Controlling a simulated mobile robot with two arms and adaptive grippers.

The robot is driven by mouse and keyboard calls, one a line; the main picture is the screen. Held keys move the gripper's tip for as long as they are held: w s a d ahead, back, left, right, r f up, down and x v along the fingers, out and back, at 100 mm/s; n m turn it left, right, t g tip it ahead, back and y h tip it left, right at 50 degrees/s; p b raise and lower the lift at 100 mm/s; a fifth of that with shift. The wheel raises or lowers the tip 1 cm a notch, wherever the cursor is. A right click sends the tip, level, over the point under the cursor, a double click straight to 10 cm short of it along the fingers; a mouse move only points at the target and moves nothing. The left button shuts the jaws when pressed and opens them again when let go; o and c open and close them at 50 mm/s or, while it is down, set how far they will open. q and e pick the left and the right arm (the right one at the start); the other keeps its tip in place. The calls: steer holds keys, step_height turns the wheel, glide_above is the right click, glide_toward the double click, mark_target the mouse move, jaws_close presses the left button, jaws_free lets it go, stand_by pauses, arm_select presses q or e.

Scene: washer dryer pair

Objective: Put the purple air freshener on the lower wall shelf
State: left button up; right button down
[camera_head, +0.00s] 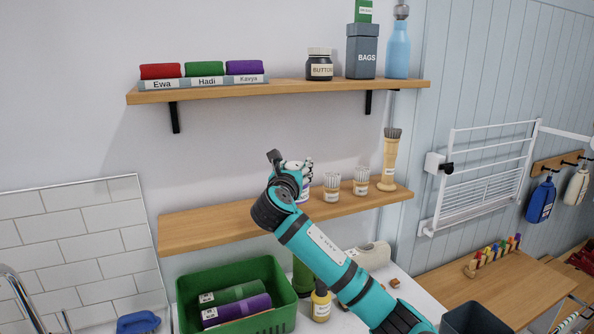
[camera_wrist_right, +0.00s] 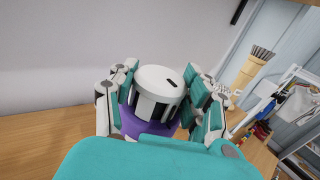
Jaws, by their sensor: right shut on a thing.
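The purple air freshener (camera_wrist_right: 133,123) has a white cap and sits between the fingers of my right gripper (camera_wrist_right: 160,100) in the wrist view. My left gripper is not in view.
Two small brush pots (camera_head: 332,188) and a tall tan brush holder (camera_head: 390,163) stand right of the gripper on the lower shelf. Its left part is bare. The upper shelf (camera_head: 285,88) holds towels, a jar, a bin and a bottle. A green basket (camera_head: 286,294) sits below.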

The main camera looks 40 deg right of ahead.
steer(key=x, duration=0.3)
steer(key=shift+w+p, duration=0.1)
steer(key=shift+p, duration=0.25)
steer(key=shift+w+d, duration=0.2)
steer(key=shift+d, duration=0.05)
steer(key=shift+f, duration=0.3)
step_height(320, 180, down, 2)
steer(key=shift+f+p, duration=0.15)
steer(key=shift+p, duration=0.7)
steer(key=shift+f, duration=0.4)
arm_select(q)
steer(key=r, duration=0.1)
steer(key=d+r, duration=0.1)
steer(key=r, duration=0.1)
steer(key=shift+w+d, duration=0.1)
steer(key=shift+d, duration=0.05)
arm_select(e)
steer(key=shift+f, duration=0.1)
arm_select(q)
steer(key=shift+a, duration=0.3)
arm_select(e)
steer(key=c, duration=0.6)
jaws_free()
